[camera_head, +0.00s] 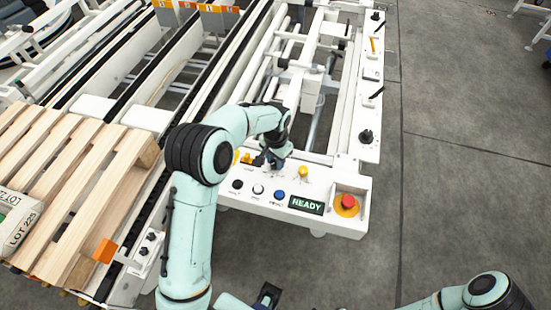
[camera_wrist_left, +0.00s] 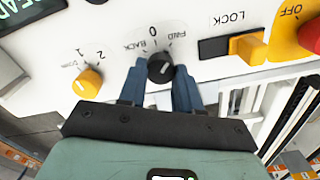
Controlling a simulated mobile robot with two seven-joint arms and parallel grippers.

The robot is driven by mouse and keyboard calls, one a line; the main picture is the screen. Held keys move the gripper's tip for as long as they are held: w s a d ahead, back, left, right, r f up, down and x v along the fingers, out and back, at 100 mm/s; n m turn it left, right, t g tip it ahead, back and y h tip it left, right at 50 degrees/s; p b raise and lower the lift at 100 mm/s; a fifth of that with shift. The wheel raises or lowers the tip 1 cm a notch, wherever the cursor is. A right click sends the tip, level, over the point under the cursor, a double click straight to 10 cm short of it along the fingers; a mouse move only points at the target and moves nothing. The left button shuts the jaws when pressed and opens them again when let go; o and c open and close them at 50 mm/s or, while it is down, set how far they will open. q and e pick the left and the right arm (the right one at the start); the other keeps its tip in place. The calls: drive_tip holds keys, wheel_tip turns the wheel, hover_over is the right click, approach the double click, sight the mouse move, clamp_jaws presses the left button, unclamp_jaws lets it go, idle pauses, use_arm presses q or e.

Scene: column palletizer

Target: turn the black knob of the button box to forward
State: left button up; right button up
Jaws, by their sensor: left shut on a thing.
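The white button box (camera_head: 335,222) stands at the end of the conveyor frame. Its black knob (camera_wrist_left: 160,68) sits between the two blue fingers of my left gripper (camera_wrist_left: 158,88), which is shut on it. The labels BACK, 0 and FWD are upside down around the knob in the wrist view. A pale mark shows on the knob, but I cannot tell clearly which label it points at. In the head view my left gripper (camera_head: 273,160) is over the box and hides the knob.
A yellow knob (camera_wrist_left: 87,82) and a yellow LOCK switch (camera_wrist_left: 248,47) flank the black knob. The box also has several push buttons, a READY display (camera_head: 306,205) and a red emergency stop (camera_head: 348,202). A wooden pallet (camera_head: 70,170) is at left. Open floor (camera_head: 460,150) lies at right.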

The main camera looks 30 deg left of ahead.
use_arm(q)
drive_tip(key=shift+r, duration=0.1)
idle(0.4)
drive_tip(key=o, duration=1)
drive_tip(key=shift+o, duration=0.2)
wheel_tip(320, 180, up, 13)
drive_tip(key=p, duration=0.1)
drive_tip(key=shift+r, duration=0.2)
